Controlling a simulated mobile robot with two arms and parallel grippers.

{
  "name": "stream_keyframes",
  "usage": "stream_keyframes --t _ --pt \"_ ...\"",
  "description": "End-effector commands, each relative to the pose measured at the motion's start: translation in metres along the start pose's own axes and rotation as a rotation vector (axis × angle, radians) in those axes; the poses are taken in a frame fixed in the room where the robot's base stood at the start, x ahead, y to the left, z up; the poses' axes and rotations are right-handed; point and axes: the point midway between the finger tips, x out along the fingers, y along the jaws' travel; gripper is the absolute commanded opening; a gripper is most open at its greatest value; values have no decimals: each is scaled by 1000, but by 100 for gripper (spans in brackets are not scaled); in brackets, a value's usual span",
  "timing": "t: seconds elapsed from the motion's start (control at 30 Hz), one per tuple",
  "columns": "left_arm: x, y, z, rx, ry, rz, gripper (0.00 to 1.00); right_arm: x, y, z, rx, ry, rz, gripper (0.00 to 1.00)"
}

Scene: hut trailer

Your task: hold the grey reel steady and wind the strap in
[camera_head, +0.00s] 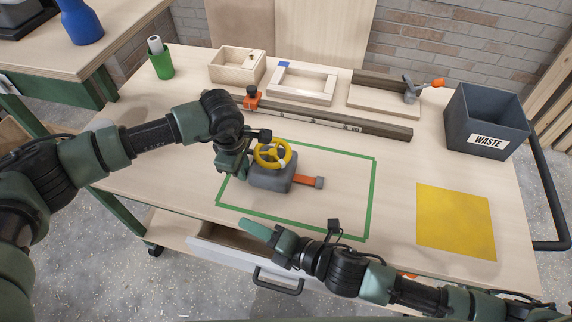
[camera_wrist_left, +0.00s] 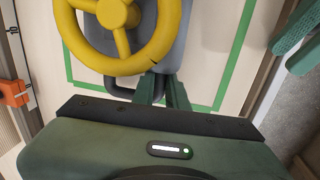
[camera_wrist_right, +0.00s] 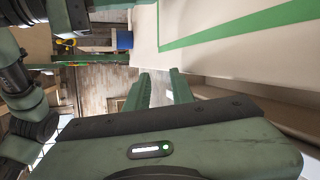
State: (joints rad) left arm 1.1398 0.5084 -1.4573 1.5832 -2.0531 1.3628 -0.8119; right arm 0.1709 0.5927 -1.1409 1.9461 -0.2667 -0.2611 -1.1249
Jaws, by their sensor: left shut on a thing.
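The grey reel (camera_head: 270,178) sits inside the green tape outline on the workbench, with a yellow handwheel (camera_head: 288,157) on top. A short orange strap (camera_head: 305,181) with a grey end piece (camera_head: 319,183) sticks out to its right. My left gripper (camera_head: 241,165) is at the reel's left side. In the left wrist view its fingers (camera_wrist_left: 163,92) are shut on the grey reel by its dark loop handle (camera_wrist_left: 122,92); the exact grip is partly hidden. My right gripper (camera_head: 256,230) is empty and open, near the bench's front edge; its parted fingers (camera_wrist_right: 160,88) show in the right wrist view.
An open drawer (camera_head: 235,242) juts from the bench front below my right gripper. A long rail (camera_head: 340,121), wooden trays (camera_head: 238,66) and a clamp (camera_head: 411,88) lie behind. A waste bin (camera_head: 485,118) and yellow mat (camera_head: 455,222) are at right. The outline's right part is clear.

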Motion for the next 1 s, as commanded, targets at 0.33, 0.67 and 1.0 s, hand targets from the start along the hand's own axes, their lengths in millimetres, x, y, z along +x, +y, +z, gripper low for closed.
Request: stream_keyframes --t 0.33,0.67,1.0 --pt "0 0 0 0 0 0 0 -102 -10 120 310 33 113 23" --pt "0 0 0 0 0 0 0 -118 4 158 392 0 175 23" --pt "0 0 0 0 0 0 0 -53 16 159 391 1 174 23"
